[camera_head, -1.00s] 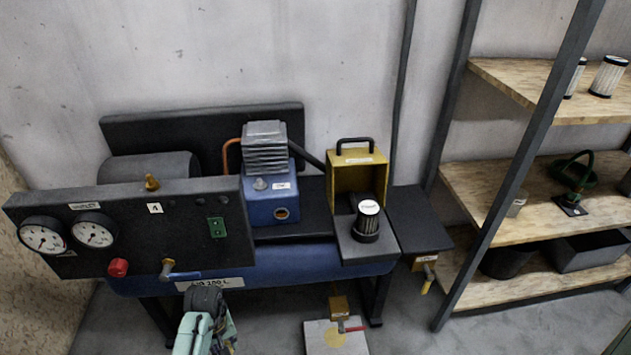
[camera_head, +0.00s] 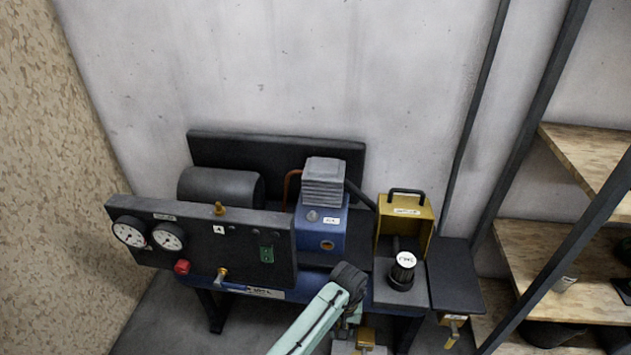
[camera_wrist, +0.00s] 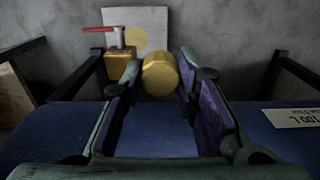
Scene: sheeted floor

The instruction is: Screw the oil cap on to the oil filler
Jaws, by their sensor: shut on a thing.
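The oil cap, a gold-yellow round piece (camera_wrist: 160,76), sits between the fingertips of my gripper (camera_wrist: 158,80) in the wrist view; I take the jaws to be shut on it. The oil filler (camera_head: 327,244) is a round port with a brassy rim on the front of the blue compressor block (camera_head: 332,228). In the head view my arm comes up from the bottom, its dark joint right of and below the filler. The cap cannot be made out there. The cap is apart from the filler, with the blue tank (camera_wrist: 150,135) below it in the wrist view.
A black panel (camera_head: 195,240) with gauges, a red knob (camera_head: 182,267) and a brass-and-blue valve stands left of the filler. A yellow housing (camera_head: 405,228) and a black filter (camera_head: 402,270) stand to the right. A red-handled valve (camera_wrist: 122,62) shows beyond the gripper.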

